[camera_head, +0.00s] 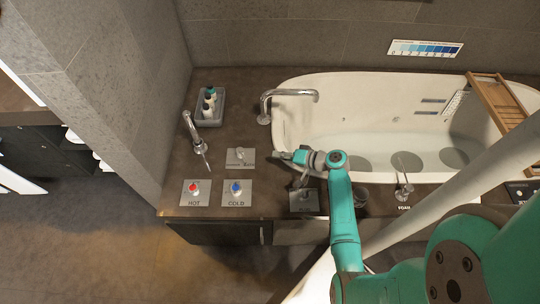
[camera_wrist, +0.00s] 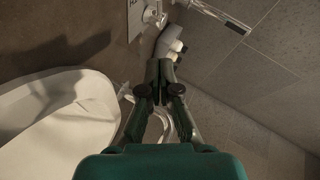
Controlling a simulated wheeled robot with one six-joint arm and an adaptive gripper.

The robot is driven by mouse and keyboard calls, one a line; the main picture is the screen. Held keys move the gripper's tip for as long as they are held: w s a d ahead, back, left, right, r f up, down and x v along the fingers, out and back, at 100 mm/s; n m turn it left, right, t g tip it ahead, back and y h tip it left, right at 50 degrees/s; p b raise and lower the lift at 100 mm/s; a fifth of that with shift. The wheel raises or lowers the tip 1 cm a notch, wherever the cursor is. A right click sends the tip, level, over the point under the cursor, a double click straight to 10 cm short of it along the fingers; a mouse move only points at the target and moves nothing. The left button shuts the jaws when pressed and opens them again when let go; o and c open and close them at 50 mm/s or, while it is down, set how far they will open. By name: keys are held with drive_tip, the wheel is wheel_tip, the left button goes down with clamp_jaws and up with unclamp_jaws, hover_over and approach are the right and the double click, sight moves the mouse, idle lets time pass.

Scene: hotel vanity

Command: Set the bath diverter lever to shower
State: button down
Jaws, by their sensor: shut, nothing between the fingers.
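A small grey plate (camera_head: 234,163) with a pale knob or lever (camera_head: 239,153) sits on the counter left of the bath. Its lettering is too small to read, so I cannot confirm that it is the diverter, nor tell its setting. My gripper (camera_head: 277,156) points left over the bath's near-left rim, to the right of this plate and apart from it. In the wrist view my gripper (camera_wrist: 158,69) has its fingers together with nothing between them. Another plate (camera_head: 304,204) with a metal fitting lies below my wrist, its label unclear.
The HOT plate (camera_head: 195,198) has a red knob and the COLD plate (camera_head: 236,199) a blue one. A bath spout (camera_head: 290,93) arches over the white bath (camera_head: 345,88). A curved tap (camera_head: 191,128) and a grey bottle caddy (camera_head: 220,112) stand left. A wooden rack (camera_head: 497,98) crosses the bath.

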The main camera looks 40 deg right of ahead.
approach(243, 155)
drive_tip(key=w, duration=0.1)
drive_tip(key=w+d, duration=0.1)
drive_tip(key=shift+w, duration=0.35)
drive_tip(key=shift+w+a+f, duration=0.3)
drive_tip(key=shift+a+f, duration=0.15)
drive_tip(key=shift+a, duration=0.15)
drive_tip(key=shift+w+a+f, duration=0.35)
drive_tip(key=shift+a+f, duration=0.1)
drive_tip(key=shift+a, duration=0.2)
drive_tip(key=shift+w+a+f, duration=0.15)
drive_tip(key=shift+a+f, duration=0.15)
drive_tip(key=shift+a, duration=0.1)
